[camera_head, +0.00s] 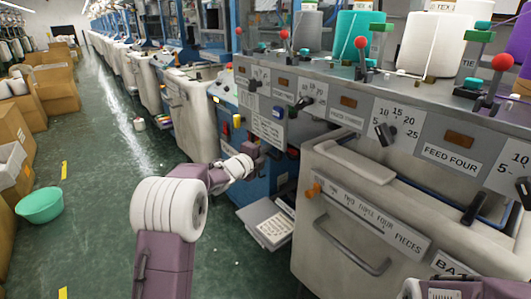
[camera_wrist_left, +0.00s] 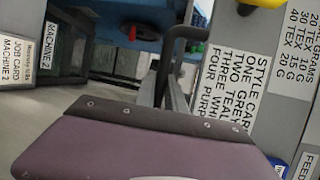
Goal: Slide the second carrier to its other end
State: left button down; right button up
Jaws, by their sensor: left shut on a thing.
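My left gripper (camera_head: 254,149) is at the machine's front panel, below the white style card (camera_head: 268,130). In the left wrist view, a black bent bar (camera_wrist_left: 178,48) comes down to the gripper, whose purple body fills the bottom. The gripper is shut on this bar, though the fingertips are mostly hidden. The style card (camera_wrist_left: 250,75) stands close on the right there. Black pointer levers stand on the panel, one (camera_head: 385,133) beside a numbered scale. I cannot make out which part is the second carrier.
Cones of yarn, one teal (camera_head: 359,38) and one white (camera_head: 431,45), stand above the panel among red-ball rods. A pale bin with a handle (camera_head: 350,250) juts out at the right. A teal basin (camera_head: 39,205) and cartons line the left; the green aisle floor is largely clear.

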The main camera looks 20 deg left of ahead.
pick_arm(q)
notch_tip(320, 180, up, 41)
jog(key=p, duration=3.5)
jog(key=c, duration=1.8)
grip_release()
jog(key=o, duration=0.4)
jog(key=shift+f, duration=0.1)
jog(key=shift+f, duration=0.1)
